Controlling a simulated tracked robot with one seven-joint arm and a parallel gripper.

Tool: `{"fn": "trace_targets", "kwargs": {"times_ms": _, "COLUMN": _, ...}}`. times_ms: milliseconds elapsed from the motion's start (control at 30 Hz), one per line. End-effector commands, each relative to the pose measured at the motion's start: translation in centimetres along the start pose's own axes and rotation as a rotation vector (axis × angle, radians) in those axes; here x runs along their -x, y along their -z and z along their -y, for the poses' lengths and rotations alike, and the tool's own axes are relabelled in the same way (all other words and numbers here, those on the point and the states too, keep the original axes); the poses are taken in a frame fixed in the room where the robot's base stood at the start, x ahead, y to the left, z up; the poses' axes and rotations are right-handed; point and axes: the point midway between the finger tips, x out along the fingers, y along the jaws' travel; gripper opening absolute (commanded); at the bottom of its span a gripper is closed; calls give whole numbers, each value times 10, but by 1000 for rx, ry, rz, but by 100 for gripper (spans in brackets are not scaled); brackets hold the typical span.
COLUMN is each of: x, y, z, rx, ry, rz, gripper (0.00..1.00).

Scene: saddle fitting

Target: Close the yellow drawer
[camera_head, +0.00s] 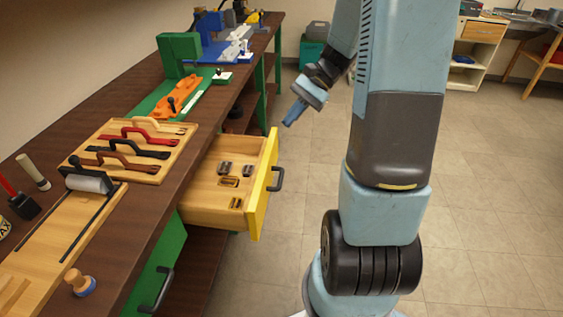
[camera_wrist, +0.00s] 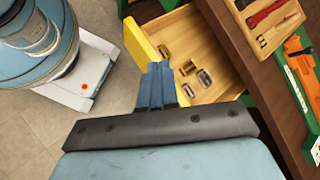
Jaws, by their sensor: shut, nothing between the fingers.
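The yellow drawer (camera_head: 263,185) stands pulled out from under the workbench, with its yellow front and dark handle (camera_head: 277,179) facing the open floor. Several small metal buckles lie in its wooden inside. The drawer also shows in the wrist view (camera_wrist: 142,42), with its yellow front at the upper left. My gripper (camera_head: 291,122) is shut and empty, in the air on the floor side beyond the drawer front in the head view. In the wrist view its blue fingers (camera_wrist: 157,72) overlap the drawer's front edge; I cannot tell any contact from this, but the head view shows them apart.
The brown workbench (camera_head: 165,215) runs along the left. On it are a wooden tray (camera_head: 150,172) of strap handles, an orange tool on a green base (camera_head: 170,106) and a roller (camera_head: 88,181). A closed green drawer (camera_head: 160,262) is nearer. The floor (camera_head: 490,190) at right is clear.

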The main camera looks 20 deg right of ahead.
Motion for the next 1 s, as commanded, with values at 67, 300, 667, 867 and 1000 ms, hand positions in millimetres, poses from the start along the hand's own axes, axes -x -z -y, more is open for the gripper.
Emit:
{"fn": "trace_targets", "kwargs": {"times_ms": 67, "x": -4, "y": 20, "z": -3, "rx": -58, "ry": 44, "rz": 44, "gripper": 0}}
{"fn": "trace_targets", "kwargs": {"times_ms": 300, "x": -13, "y": 73, "z": -14, "rx": -219, "ry": 190, "rz": 169, "gripper": 0}}
{"fn": "trace_targets", "kwargs": {"times_ms": 667, "x": -32, "y": 156, "z": -46, "rx": -451, "ry": 432, "rz": 335, "gripper": 0}}
{"fn": "trace_targets", "kwargs": {"times_ms": 867, "x": -46, "y": 202, "z": -73, "rx": -574, "ry": 577, "rz": 414, "gripper": 0}}
{"fn": "trace_targets", "kwargs": {"times_ms": 1000, "x": -57, "y": 232, "z": -95, "rx": -656, "ry": 681, "rz": 464, "gripper": 0}}
